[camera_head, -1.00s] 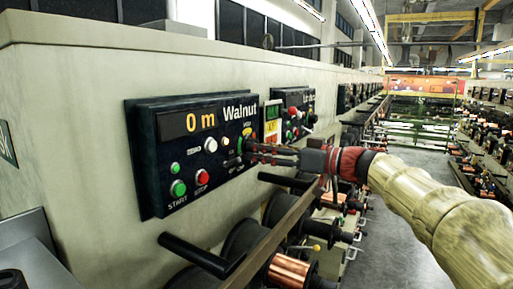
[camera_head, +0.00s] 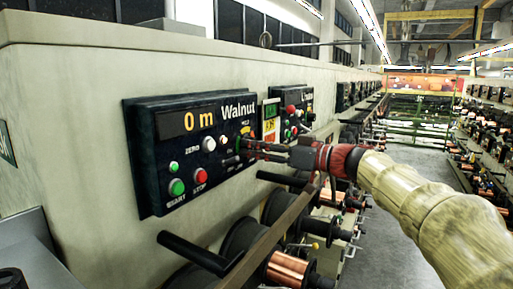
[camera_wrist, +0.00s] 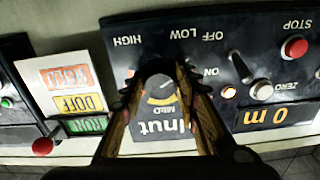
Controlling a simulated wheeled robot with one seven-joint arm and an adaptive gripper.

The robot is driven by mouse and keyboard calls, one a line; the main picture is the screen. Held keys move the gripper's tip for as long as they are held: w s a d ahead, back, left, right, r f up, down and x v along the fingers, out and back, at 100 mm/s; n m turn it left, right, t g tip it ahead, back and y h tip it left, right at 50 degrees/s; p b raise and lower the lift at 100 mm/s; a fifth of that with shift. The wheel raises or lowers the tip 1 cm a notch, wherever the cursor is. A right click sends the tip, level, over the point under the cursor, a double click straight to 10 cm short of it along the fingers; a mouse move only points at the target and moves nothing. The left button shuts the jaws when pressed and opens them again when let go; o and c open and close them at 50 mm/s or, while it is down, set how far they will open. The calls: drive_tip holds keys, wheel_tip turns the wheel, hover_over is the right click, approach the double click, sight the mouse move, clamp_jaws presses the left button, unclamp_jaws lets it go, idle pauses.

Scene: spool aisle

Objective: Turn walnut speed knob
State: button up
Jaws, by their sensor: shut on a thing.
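The Walnut panel (camera_head: 165,160) is a dark box on the pale machine wall, with a display reading "0 m". My gripper (camera_head: 248,145) reaches in from the right to the right side of the panel. In the wrist view my gripper (camera_wrist: 160,85) has its two fingers on either side of the knob, shut on it. In the head view the fingers mostly hide the knob.
A green start button (camera_head: 177,187), a red stop button (camera_head: 200,175) and a white zero button (camera_head: 209,144) are on the panel. A toggle switch (camera_wrist: 240,68) is near the knob. Copper spools (camera_head: 288,269) and a black bar (camera_head: 200,253) stand below.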

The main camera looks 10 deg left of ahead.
drive_tip(key=c, duration=0.4)
drive_tip(key=shift+o, duration=0.2)
drive_tip(key=shift+m+b, duration=0.3)
drive_tip(key=shift+m, duration=0.1)
drive_tip(key=shift+s+r+m+p, duration=0.15)
drive_tip(key=shift+m+p, duration=1.4)
drive_tip(key=shift+m, duration=4.2)
drive_tip(key=shift+r+m+p, duration=0.15)
drive_tip(key=shift+m+p, duration=1.35)
drive_tip(key=shift+m, duration=4.25)
drive_tip(key=shift+f, duration=0.1)
